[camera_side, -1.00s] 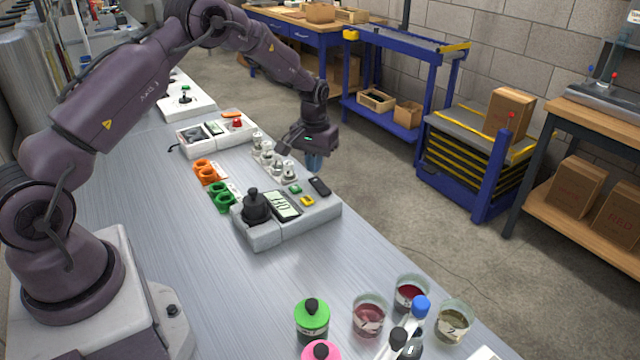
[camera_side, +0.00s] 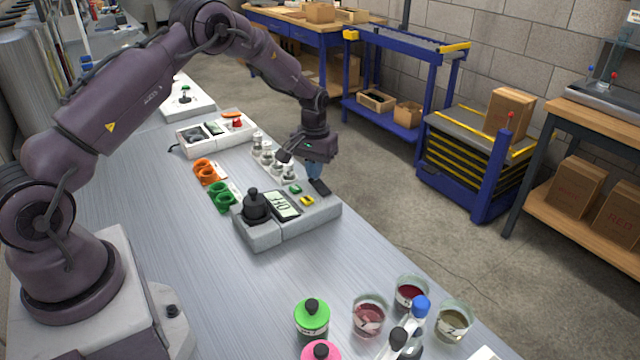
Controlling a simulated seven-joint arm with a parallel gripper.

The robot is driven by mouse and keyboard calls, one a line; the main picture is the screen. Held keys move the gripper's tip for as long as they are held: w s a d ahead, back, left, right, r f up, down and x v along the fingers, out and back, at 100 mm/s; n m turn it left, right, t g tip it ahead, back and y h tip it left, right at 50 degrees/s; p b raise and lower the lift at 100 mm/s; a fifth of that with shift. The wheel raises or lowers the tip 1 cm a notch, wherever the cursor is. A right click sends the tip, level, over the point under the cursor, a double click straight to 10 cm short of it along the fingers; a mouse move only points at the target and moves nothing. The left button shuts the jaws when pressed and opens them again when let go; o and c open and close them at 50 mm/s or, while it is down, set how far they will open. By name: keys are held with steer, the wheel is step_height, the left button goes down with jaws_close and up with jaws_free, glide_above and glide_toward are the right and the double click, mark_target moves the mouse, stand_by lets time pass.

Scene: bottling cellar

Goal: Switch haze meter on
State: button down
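The haze meter (camera_side: 300,226) is a light grey box on the metal bench. It has a black capped well (camera_side: 256,206) at its left and a display (camera_side: 285,205) showing dark digits. A green button (camera_side: 295,189), a yellow button (camera_side: 307,201) and a black switch (camera_side: 320,188) sit on its top along the far and right side. My gripper (camera_side: 315,174) points down with its bluish fingertips right at the far end of the black switch. I cannot tell whether they touch it. The fingers overlap in this view, so their gap is hidden.
Small clear-lidded vials (camera_side: 268,157) stand close behind the meter, left of my gripper. Orange rings (camera_side: 206,172) and green rings (camera_side: 221,196) lie to the left. A green-topped bottle (camera_side: 312,317) and beakers (camera_side: 369,317) stand in front. The bench between is clear.

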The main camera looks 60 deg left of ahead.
steer(key=shift+f, duration=0.6)
steer(key=shift+r, duration=3.05)
steer(key=s, duration=0.2)
steer(key=s+d, duration=0.1)
steer(key=shift+s+d+f+m+g, duration=0.1)
steer(key=shift+f+m+g, duration=0.2)
steer(key=shift+g, duration=0.1)
steer(key=s+d+r+m+t, duration=0.2)
steer(key=s+d+r, duration=0.5)
steer(key=s+r, duration=0.5)
steer(key=s+d+r+m+t, duration=0.3)
steer(key=s+d+r, duration=0.5)
steer(key=s+r, duration=0.4)
steer(key=shift+s+t, duration=0.7)
